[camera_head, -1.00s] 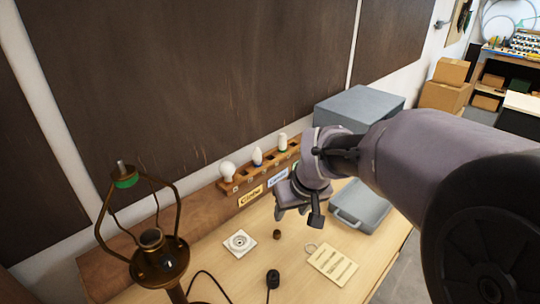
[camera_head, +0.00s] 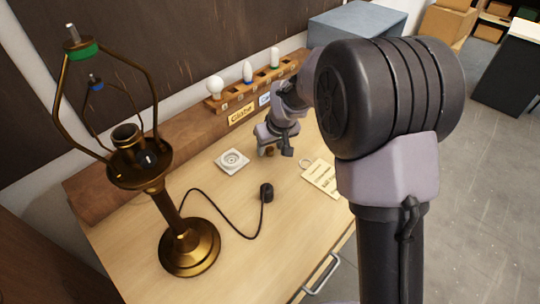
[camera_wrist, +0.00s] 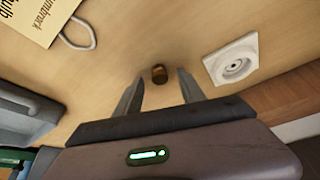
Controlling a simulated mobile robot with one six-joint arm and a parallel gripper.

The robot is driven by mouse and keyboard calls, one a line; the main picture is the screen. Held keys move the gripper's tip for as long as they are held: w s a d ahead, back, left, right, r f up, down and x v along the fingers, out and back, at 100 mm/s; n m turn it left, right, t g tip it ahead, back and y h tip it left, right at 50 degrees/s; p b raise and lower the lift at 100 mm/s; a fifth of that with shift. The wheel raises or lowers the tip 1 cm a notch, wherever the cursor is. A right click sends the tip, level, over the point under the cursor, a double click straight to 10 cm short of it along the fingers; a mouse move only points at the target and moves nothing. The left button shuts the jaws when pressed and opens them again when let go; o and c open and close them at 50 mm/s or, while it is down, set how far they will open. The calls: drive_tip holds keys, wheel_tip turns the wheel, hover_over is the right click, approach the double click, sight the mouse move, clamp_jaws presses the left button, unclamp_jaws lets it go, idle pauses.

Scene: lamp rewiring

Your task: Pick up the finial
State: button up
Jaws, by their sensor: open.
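The finial (camera_wrist: 159,74) is a small brown-bronze knob standing on the wooden table. In the wrist view it lies just ahead of the fingertips, in line with the gap between them. My gripper (camera_wrist: 159,82) is open, with one finger on each side of that gap and nothing held. In the head view my gripper (camera_head: 274,148) is low over the table, and the finial (camera_head: 270,152) shows small and dark beside its fingers. The height between fingertips and finial is hard to judge.
A white socket plate (camera_head: 232,161) lies left of the gripper. A paper tag (camera_head: 321,178) lies to the right. The brass lamp (camera_head: 190,247) with its cord and black plug (camera_head: 267,192) stands at front left. A bulb rack (camera_head: 250,88) is behind.

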drive_tip(key=shift+w, duration=0.1)
clamp_jaws()
